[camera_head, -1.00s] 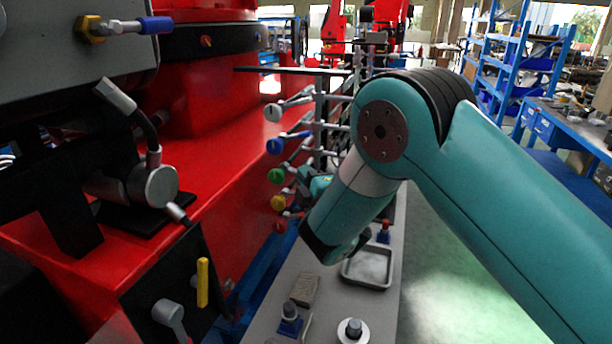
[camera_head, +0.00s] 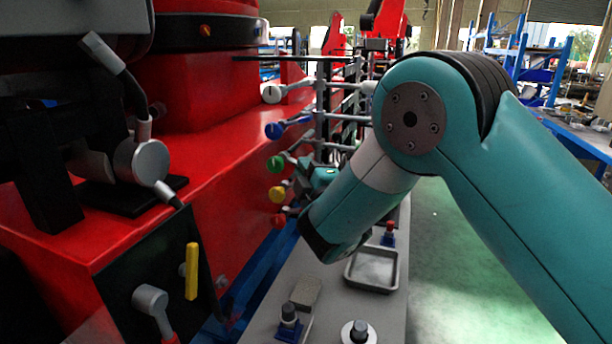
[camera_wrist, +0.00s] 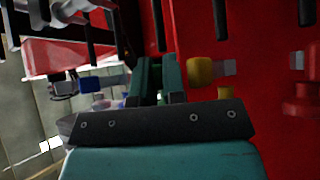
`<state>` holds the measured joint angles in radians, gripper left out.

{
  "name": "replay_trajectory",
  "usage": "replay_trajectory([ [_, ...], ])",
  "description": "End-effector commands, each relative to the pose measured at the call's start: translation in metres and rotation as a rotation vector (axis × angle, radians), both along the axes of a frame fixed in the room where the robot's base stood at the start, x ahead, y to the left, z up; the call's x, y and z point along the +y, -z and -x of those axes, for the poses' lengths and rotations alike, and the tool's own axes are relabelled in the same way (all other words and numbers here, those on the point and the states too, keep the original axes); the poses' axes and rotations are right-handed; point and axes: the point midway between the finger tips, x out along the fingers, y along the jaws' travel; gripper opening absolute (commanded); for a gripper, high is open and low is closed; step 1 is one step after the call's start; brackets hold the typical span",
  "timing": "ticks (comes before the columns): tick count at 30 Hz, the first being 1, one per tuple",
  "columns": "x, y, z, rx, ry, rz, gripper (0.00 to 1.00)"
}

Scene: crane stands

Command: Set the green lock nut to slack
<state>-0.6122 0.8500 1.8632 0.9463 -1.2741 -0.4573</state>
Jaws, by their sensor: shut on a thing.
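The green lock nut (camera_head: 275,163) shows as a round green knob on the side of the red machine, between a blue knob (camera_head: 274,130) above and a yellow knob (camera_head: 277,194) below. My gripper (camera_head: 297,170) is at its right side, partly hidden by my arm. In the wrist view my gripper (camera_wrist: 158,72) is shut at the green piece, with the yellow knob (camera_wrist: 201,71) just to its right and a blue fitting (camera_wrist: 105,83) to its left. The jaws cover much of the grip, and the nut's exact setting cannot be read.
A white knob (camera_head: 272,94) and a red knob (camera_head: 278,221) stand in the same column. Below lies a grey bench with a metal tray (camera_head: 372,287), a block (camera_head: 305,293) and small fittings. Pipes stand close behind my gripper. Open floor lies to the right.

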Motion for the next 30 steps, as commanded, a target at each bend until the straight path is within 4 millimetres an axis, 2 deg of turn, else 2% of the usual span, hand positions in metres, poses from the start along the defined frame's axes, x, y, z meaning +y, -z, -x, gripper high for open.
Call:
replay_trajectory([
  [4,0.0,0.001,0.0,0.002,-0.002,-0.002,0.0],
  [5,0.0,0.001,0.0,0.002,-0.002,-0.002,0.13],
  [6,0.0,0.001,0.0,0.003,-0.002,-0.001,0.21],
  [17,-0.001,0.004,0.004,0.002,-0.002,0.001,0.21],
  [23,-0.008,0.015,0.023,0.001,-0.003,0.0,0.21],
  [30,-0.02,0.024,0.056,0.001,-0.003,-0.001,0.21],
])
